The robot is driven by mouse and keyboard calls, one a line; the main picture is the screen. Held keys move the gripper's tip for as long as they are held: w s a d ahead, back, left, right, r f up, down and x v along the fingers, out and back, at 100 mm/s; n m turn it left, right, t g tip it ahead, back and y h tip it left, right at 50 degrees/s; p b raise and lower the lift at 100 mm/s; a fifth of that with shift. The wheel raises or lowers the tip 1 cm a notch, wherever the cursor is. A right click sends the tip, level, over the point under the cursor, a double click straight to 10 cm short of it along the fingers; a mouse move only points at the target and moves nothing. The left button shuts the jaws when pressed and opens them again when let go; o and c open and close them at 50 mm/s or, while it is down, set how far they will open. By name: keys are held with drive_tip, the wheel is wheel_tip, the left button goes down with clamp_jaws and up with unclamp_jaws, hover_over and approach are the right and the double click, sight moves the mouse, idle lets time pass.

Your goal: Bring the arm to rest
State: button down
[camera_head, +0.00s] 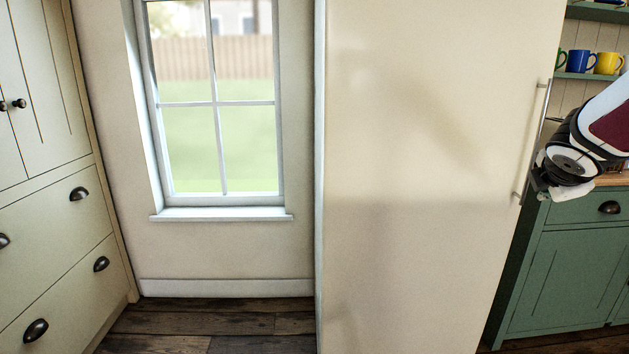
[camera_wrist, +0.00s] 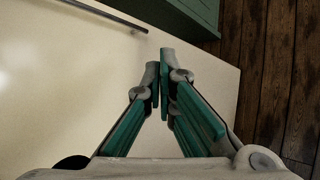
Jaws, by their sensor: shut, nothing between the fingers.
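My gripper (camera_wrist: 160,85) shows in the wrist view with its two teal-padded fingers drawn together at the tips, with nothing between them. In the head view my arm reaches in from the right edge, and its end is beside the long handle (camera_head: 534,140) of the tall cream fridge door (camera_head: 420,180). The fingers are mostly hidden there. In the wrist view the cream door (camera_wrist: 60,85) lies behind the fingers, and the handle (camera_wrist: 105,14) shows at the top left. I cannot tell whether the fingertips touch the door.
Green cabinets (camera_head: 570,270) with a wooden worktop stand right of the fridge, under a shelf with mugs (camera_head: 607,62). A window (camera_head: 215,100) is left of the fridge. Cream drawers (camera_head: 60,240) stand at far left. Dark wooden floor (camera_head: 215,320) is clear between.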

drive_tip(key=s+a+f+m+g+y, duration=0.25)
drive_tip(key=s+a+m, duration=0.35)
drive_tip(key=s+a, duration=0.5)
drive_tip(key=s+a+f+m+g+y, duration=0.25)
drive_tip(key=s+a+m, duration=0.4)
drive_tip(key=s, duration=0.75)
drive_tip(key=s+a+f+m+g+y, duration=0.2)
drive_tip(key=s+a+f+m+g, duration=0.15)
drive_tip(key=s+a, duration=0.85)
wheel_tip(320, 180, up, 19)
drive_tip(key=d+t+p, duration=0.1)
drive_tip(key=t+p, duration=0.3)
drive_tip(key=p, duration=1.4)
drive_tip(key=shift+r, duration=0.15)
drive_tip(key=shift+s, duration=0.1)
